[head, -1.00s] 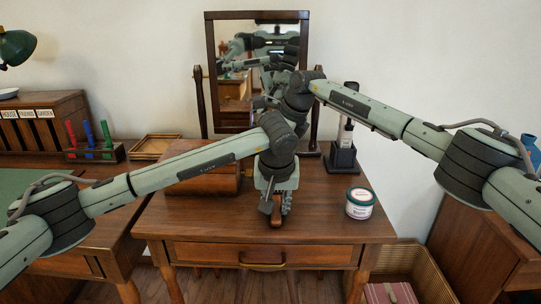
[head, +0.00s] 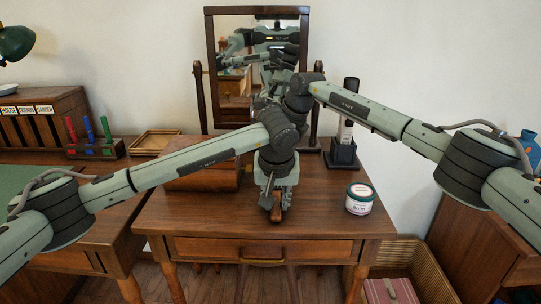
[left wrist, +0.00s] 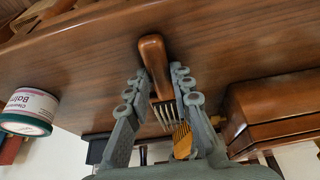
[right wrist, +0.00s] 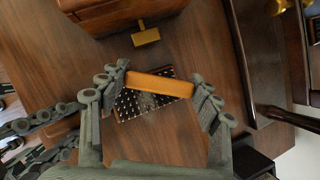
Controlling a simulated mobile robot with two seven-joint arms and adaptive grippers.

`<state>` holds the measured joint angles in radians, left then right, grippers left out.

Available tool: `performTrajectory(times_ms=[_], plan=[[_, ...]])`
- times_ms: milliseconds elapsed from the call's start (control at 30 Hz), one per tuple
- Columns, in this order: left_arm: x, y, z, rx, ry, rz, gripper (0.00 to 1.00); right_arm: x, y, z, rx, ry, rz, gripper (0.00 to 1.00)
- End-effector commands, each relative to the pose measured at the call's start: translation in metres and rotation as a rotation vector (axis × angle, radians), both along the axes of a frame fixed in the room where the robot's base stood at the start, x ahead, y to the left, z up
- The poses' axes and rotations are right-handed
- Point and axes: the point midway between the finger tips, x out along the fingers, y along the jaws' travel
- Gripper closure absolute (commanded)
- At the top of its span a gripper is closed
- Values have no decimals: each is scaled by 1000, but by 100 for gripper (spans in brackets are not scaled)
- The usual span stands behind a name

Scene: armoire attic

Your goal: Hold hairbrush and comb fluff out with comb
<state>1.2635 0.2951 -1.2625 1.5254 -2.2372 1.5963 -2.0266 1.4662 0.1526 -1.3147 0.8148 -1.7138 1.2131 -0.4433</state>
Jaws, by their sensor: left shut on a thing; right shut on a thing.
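The hairbrush has a brown wooden handle (left wrist: 153,60) between the fingers of my left gripper (left wrist: 155,86), which is shut on it. In the head view the handle end (head: 276,215) points toward me, under my left gripper (head: 275,203). In the right wrist view the dark brush pad (right wrist: 128,104) shows pale pins and a wisp of grey fluff (right wrist: 150,101). My right gripper (right wrist: 163,82) is shut on the amber comb (right wrist: 163,86), which lies across the view over the pad. The comb's teeth are mostly hidden there. In the head view my left arm hides the right gripper.
A balm jar (head: 360,199) stands on the dressing table (head: 330,228), right of the grippers. A wooden box (head: 205,178) is behind on the left. A mirror (head: 232,85) and a dark holder (head: 343,154) stand at the back. The front right tabletop is clear.

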Motion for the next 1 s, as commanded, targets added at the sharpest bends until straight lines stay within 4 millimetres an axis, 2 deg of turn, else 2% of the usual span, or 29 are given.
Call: performTrajectory(times_ms=[800, 1000], plan=[[0, 0, 0, 0, -1, 0, 100, -38, -1, -2, -2, 1, 1, 60], [0, 0, 1, 0, -1, 0, 100, -41, -2, -2, -2, 3, -1, 60]])
